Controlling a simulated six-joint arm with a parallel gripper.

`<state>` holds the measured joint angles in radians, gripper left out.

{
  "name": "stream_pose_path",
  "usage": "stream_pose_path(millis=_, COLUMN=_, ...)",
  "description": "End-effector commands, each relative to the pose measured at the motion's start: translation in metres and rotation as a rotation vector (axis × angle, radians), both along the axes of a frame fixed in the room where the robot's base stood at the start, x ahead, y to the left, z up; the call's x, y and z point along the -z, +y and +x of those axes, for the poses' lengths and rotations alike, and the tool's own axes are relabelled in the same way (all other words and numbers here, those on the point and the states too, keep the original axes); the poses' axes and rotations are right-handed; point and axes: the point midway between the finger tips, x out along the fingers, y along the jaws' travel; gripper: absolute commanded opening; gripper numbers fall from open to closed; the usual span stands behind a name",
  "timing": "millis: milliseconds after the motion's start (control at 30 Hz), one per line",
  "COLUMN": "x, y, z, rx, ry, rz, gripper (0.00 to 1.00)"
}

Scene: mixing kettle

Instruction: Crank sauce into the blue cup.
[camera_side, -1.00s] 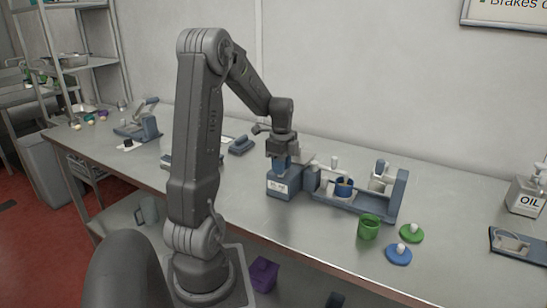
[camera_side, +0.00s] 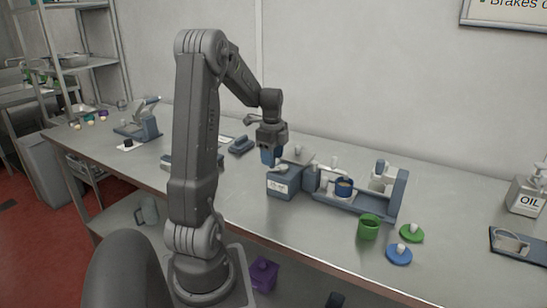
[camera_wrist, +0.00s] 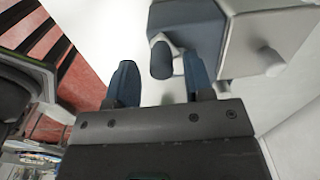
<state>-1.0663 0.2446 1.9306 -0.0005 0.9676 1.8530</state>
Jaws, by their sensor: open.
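The blue cup (camera_side: 343,187) stands upright on the blue-grey stand to the right of the box, with something tan inside. The labelled blue-grey box (camera_side: 284,184) has a pale knob (camera_side: 298,151) on top; its label is too small to read. My gripper (camera_side: 270,158) is open and empty at the box's left side, pointing down. In the wrist view, a dark rounded crank handle (camera_wrist: 161,60) on the box (camera_wrist: 192,28) shows between and beyond my open fingertips (camera_wrist: 162,78), with no visible grip on it. The cup is out of the wrist view.
A green cup (camera_side: 368,227), a green lid (camera_side: 411,233) and a blue lid (camera_side: 398,254) are at the table's front right. The stand (camera_side: 398,196) rises right of the blue cup.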

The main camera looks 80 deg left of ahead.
Motion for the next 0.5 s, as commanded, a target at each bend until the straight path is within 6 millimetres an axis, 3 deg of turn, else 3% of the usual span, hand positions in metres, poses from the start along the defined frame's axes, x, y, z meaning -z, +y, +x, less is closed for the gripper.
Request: stream_pose_path(millis=500, x=-0.049, y=0.0, z=0.0, rx=0.0, ry=-0.001, rz=0.002, gripper=0.47)
